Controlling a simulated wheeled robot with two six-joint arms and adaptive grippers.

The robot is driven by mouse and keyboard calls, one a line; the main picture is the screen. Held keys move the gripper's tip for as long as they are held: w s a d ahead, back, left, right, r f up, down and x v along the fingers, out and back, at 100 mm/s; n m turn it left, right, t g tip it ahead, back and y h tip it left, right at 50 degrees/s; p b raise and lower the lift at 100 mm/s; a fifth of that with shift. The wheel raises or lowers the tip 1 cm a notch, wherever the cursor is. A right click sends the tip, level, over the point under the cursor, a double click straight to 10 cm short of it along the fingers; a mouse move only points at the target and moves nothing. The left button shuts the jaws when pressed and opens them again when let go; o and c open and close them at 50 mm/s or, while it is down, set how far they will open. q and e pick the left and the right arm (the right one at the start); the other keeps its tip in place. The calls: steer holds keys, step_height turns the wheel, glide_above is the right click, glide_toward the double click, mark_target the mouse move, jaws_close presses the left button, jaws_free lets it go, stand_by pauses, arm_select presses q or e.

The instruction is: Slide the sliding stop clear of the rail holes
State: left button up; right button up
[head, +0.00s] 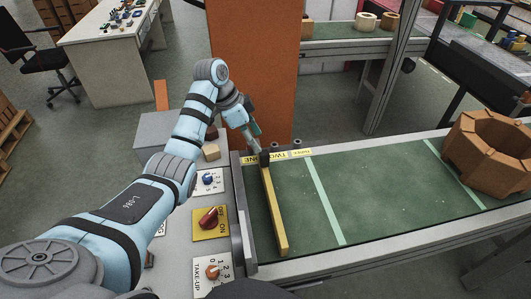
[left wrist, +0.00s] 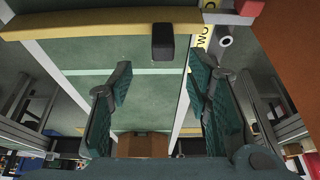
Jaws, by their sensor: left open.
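The sliding stop is a long yellow bar (head: 275,212) lying across the green conveyor near its left end, with a black block (head: 264,158) at its far end. In the left wrist view the bar (left wrist: 100,22) crosses the top and the black block (left wrist: 163,42) hangs below it. The rail (head: 305,153) along the far edge carries yellow labels; TWO is readable. Small grey round parts stand by the labels; the holes are not clear. My left gripper (head: 257,143) is at the black block. Its green fingers (left wrist: 160,78) are open, with the block beyond and between them. My right gripper is out of view.
A brown octagonal block (head: 492,152) sits at the conveyor's right end. A control panel with a red knob (head: 208,217) and a blue knob (head: 208,179) lies left of the stop. An orange-brown pillar (head: 252,70) rises behind my gripper. The belt between the stop and octagonal block is clear.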

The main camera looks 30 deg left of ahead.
mark_target(263, 152)
arm_select(q)
steer(key=x, duration=0.4)
steer(key=shift+s+d+f, duration=0.15)
steer(key=shift+f, duration=0.25)
steer(key=f, duration=0.1)
steer(key=w+f, duration=0.1)
steer(key=f, duration=0.1)
steer(key=shift+w+d+b, duration=0.35)
steer(key=shift+w, duration=0.05)
steer(key=shift+w+d+f, duration=0.1)
steer(key=shift+w+f, duration=0.05)
steer(key=shift+f, duration=0.1)
steer(key=shift+s+r, duration=0.2)
steer(key=shift+s, duration=0.1)
steer(key=shift+c, duration=0.7)
steer(key=c, duration=0.4)
jaws_close()
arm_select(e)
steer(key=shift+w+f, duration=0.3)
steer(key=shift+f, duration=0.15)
